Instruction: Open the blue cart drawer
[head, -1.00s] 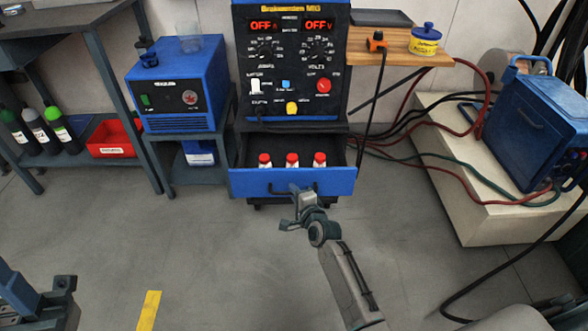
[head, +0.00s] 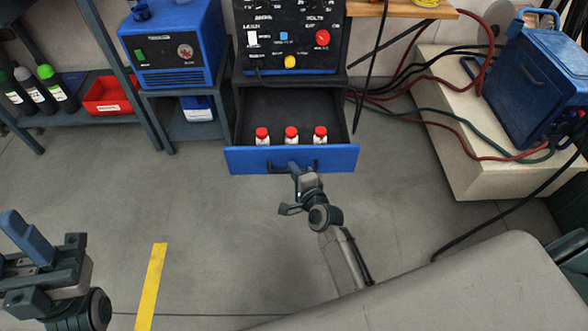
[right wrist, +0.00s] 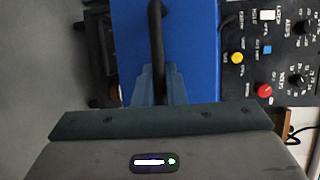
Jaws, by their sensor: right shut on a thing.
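The blue cart drawer (head: 250,160) stands open below the black control panel in the head view. Several white bottles with red caps (head: 291,135) stand in a row inside it, near its front. My right gripper (head: 296,170) is shut on the black drawer handle (head: 275,166) at the middle of the drawer front. In the right wrist view the handle (right wrist: 156,40) runs between the fingers (right wrist: 157,85) against the blue drawer front (right wrist: 195,60). My left gripper (head: 30,250) is at the lower left, away from the cart; its finger opening is unclear.
A blue machine (head: 175,45) sits on a grey stand at left. A red bin (head: 108,95) and several bottles stand on a low shelf. A blue unit (head: 535,85) rests on a pale plinth (head: 480,170) at right, with cables around it. The floor before the drawer is clear.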

